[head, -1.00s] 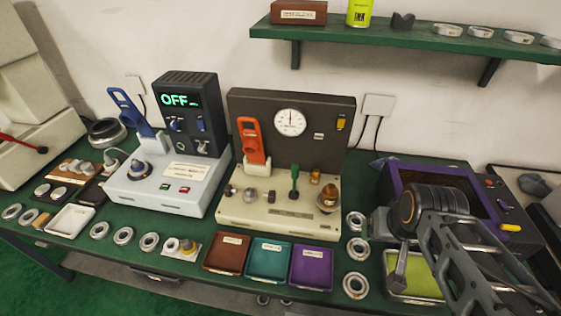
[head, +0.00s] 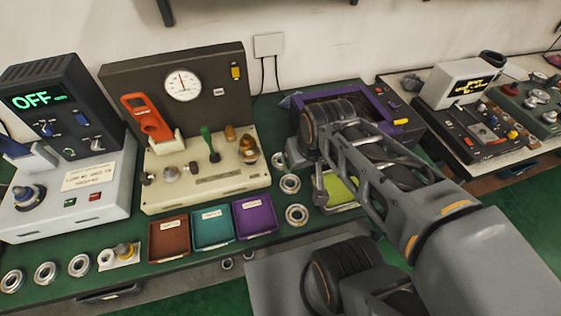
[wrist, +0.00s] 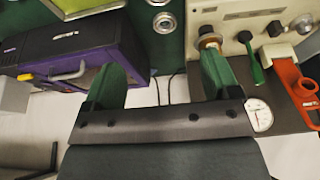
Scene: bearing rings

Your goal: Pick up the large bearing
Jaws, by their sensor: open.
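Several silver bearing rings lie on the green bench. The nearest of the right-hand column (head: 297,214) is beside the purple tray and looks slightly larger than the one behind it (head: 290,183); I cannot tell for sure which is the large bearing. A ring also shows at the top of the wrist view (wrist: 165,22). Another row of rings (head: 46,272) lies at the front left. My gripper (wrist: 162,78) is open and empty, its green fingers wide apart, with bench and wall behind them. In the head view my arm partly hides the right-hand rings' surroundings.
Brown (head: 169,239), teal (head: 212,230) and purple (head: 255,216) trays stand at the front edge. A gauge panel (head: 175,105) stands behind them. A purple-framed box (head: 385,115) and a lime-green tray (head: 345,190) are close to my arm.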

